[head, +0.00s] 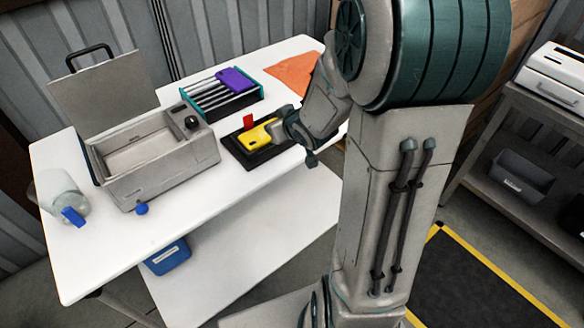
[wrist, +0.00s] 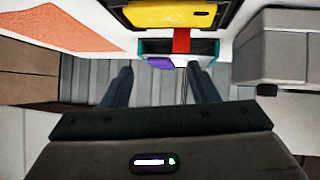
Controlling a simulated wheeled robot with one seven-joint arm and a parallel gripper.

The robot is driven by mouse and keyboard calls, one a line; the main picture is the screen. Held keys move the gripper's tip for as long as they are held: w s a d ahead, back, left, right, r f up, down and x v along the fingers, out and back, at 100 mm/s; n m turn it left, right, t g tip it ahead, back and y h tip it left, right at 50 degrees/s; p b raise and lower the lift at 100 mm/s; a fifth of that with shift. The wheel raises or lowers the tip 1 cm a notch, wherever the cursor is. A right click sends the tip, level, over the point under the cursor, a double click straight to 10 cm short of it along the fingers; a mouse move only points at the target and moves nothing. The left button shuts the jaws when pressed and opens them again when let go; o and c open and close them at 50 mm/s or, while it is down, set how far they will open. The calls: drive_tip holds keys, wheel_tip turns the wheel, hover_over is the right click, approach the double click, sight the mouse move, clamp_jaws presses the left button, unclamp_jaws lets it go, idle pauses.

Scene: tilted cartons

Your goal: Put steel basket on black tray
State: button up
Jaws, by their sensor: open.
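No object is plainly a steel basket. The closest match is a rack (head: 203,98) with pale metal bars and teal ends, at the back of the white table; a purple block lies on it. The black tray (head: 238,155) lies in front of it. A yellow case (head: 254,136) and a red piece (head: 248,122) are at the tray. My gripper (head: 296,140) is open beside the tray's right side. In the wrist view its dark fingers (wrist: 161,80) are apart, with nothing clearly between them. The yellow case (wrist: 172,14) shows beyond them.
A grey box (head: 165,165) with an open lid stands left of the tray. A clear bottle (head: 62,190) and a small blue ball (head: 141,209) are on the left. An orange sheet (head: 294,70) lies at the back right. The white table (head: 235,195) is bare in front.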

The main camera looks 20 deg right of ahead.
drive_tip(key=s+a+r+m+g, duration=0.1)
drive_tip(key=s+a+r+g, duration=0.1)
drive_tip(key=s, duration=1)
drive_tip(key=s+a+r+m+g+h, duration=0.1)
drive_tip(key=s+a+r+g, duration=0.2)
drive_tip(key=s, duration=0.9)
drive_tip(key=r+g, duration=0.2)
drive_tip(key=g, duration=0.1)
drive_tip(key=shift+a+m, duration=0.15)
drive_tip(key=shift+m, duration=0.25)
